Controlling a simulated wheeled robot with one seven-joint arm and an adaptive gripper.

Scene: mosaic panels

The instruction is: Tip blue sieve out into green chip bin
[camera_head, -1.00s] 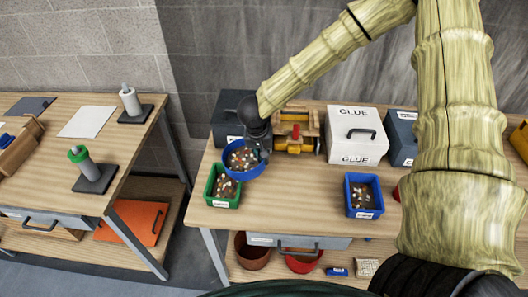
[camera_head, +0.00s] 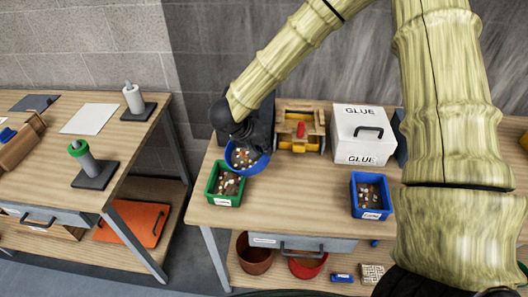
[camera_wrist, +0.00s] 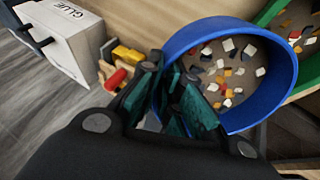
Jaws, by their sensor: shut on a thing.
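The blue sieve (camera_head: 262,168) is a round tub holding mixed coloured chips, just behind the green chip bin. My gripper (camera_head: 256,143) is shut on the sieve's rim; the fingers (camera_wrist: 182,98) show at its near left side in the wrist view, where the blue wall (camera_wrist: 288,68) curves round the chips. The green chip bin (camera_head: 227,203) stands at the table's front left corner with chips in it. Its green edge (camera_wrist: 272,10) shows at the top right of the wrist view. The sieve's underside is hidden, so I cannot tell its height above the table.
A blue bin (camera_head: 372,214) with chips stands to the right on the table. A white GLUE box (camera_head: 360,135) and a wooden toy-like frame (camera_head: 299,128) stand behind. The table between the two bins is clear. A second table (camera_head: 130,150) stands at left across a gap.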

